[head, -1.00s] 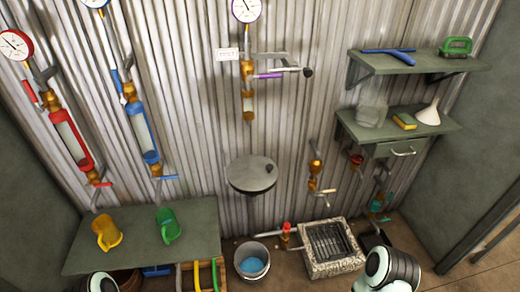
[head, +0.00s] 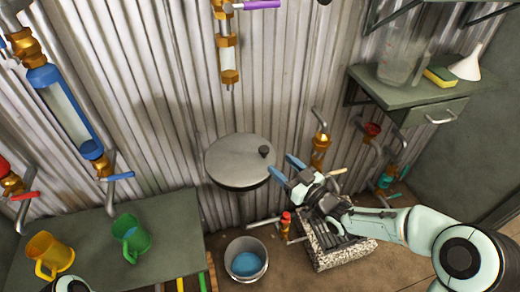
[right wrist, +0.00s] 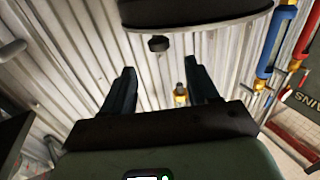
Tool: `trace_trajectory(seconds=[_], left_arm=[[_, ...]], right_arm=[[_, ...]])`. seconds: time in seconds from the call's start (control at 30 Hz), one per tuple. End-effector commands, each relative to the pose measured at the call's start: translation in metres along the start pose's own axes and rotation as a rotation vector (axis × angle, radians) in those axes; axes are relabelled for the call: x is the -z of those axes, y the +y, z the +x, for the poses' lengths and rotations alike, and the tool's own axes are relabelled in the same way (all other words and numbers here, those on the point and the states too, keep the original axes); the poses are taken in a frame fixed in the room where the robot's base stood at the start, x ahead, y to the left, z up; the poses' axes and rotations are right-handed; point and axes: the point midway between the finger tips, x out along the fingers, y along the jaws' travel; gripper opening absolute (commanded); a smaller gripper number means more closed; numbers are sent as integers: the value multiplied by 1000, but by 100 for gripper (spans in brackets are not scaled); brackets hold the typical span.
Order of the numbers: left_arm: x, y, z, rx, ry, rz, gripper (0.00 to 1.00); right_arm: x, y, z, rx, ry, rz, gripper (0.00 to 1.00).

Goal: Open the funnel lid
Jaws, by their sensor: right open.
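The funnel lid (head: 235,158) is a round grey metal disc on the wall, lying shut over the funnel. Its small black knob (head: 264,152) stands near the right edge. In the right wrist view the dark lid (right wrist: 215,18) fills the top, with the knob (right wrist: 159,44) below its rim. My right gripper (head: 285,167) is open, with blue fingertips just right of the lid and apart from the knob. In the right wrist view the fingers (right wrist: 160,68) are spread and empty. The left gripper's fingers are not seen.
A bucket (head: 246,260) with blue contents stands below the lid. A stone-rimmed drain (head: 345,254) is under my right arm. A brass valve (head: 320,150) is close behind my right gripper. A bench (head: 165,262) carries yellow and green jugs.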

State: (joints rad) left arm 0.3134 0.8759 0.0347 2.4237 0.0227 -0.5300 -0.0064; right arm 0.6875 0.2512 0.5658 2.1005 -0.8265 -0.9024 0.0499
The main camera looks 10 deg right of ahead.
Motion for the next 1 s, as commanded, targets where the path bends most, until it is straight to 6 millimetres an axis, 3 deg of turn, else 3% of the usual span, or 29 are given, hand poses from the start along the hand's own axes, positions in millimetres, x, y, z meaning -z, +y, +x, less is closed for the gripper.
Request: trace_trajectory(seconds=[0.3,0.5,0.93,0.97,1.0], left_arm=[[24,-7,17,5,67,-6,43],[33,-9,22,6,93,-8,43],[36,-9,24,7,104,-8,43],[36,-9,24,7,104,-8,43],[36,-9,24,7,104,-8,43]], right_arm=[[-3,-1,69,2,1,5,59],[-3,0,98,0,-3,5,59],[-2,0,109,-1,-4,4,59],[-2,0,109,-1,-4,4,56],[-2,0,109,-1,-4,4,43]])
